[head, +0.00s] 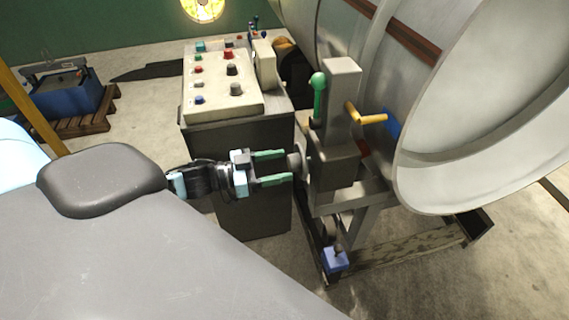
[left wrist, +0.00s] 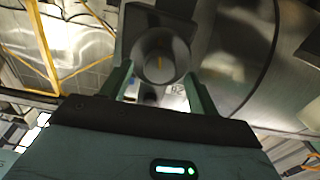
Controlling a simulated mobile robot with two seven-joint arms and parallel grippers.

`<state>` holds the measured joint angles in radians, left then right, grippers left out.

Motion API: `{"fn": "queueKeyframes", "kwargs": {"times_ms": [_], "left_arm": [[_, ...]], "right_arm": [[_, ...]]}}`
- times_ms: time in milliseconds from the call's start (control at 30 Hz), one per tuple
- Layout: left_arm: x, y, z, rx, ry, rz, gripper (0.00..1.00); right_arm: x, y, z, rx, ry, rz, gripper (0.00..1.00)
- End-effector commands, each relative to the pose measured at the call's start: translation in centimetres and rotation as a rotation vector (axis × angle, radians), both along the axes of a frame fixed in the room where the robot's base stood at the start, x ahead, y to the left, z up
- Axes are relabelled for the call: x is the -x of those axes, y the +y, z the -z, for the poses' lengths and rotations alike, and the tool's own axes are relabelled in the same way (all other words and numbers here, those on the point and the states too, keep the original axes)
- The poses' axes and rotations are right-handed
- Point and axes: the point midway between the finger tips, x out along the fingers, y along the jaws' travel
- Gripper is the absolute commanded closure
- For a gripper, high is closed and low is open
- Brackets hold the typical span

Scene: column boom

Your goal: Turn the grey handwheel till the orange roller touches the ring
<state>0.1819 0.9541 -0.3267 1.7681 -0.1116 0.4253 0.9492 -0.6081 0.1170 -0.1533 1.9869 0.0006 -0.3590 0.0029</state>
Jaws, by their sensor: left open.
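The grey handwheel (head: 295,165) sits on the left side of a grey upright block (head: 335,165); only its edge shows in the head view. An orange bent rod, perhaps the roller (head: 373,118), reaches toward the large metal ring (head: 450,190). Contact there is unclear.
A control desk (head: 222,105) with several knobs stands behind my left gripper. A green-knobbed lever (head: 318,95) rises beside the block. A blue box (head: 335,260) sits low on the stand. A blue machine on a pallet (head: 85,122) is at the far left.

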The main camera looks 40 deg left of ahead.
Motion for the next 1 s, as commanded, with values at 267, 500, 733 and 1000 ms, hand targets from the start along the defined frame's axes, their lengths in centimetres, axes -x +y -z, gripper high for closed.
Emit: {"fn": "queueKeyframes", "kwargs": {"times_ms": [267, 500, 733, 1000], "left_arm": [[-1.4, -1.2, -0.1, -0.001, -0.001, 0.000, 0.39], [-1.5, -1.3, 0.0, -0.001, 0.000, 0.000, 0.39], [-1.5, -1.3, 0.0, -0.001, 0.000, 0.000, 0.58], [-1.5, -1.3, 0.0, -0.004, -0.002, 0.001, 0.84]], "right_arm": [[-0.1, 0.0, -0.1, 0.001, -0.003, -0.001, 0.64], [-0.1, 0.0, -0.1, 0.002, -0.002, -0.001, 0.64], [-0.1, 0.0, -0.1, 0.000, -0.002, 0.002, 0.64], [-0.1, 0.2, -0.1, -0.005, -0.002, 0.007, 0.64]]}}
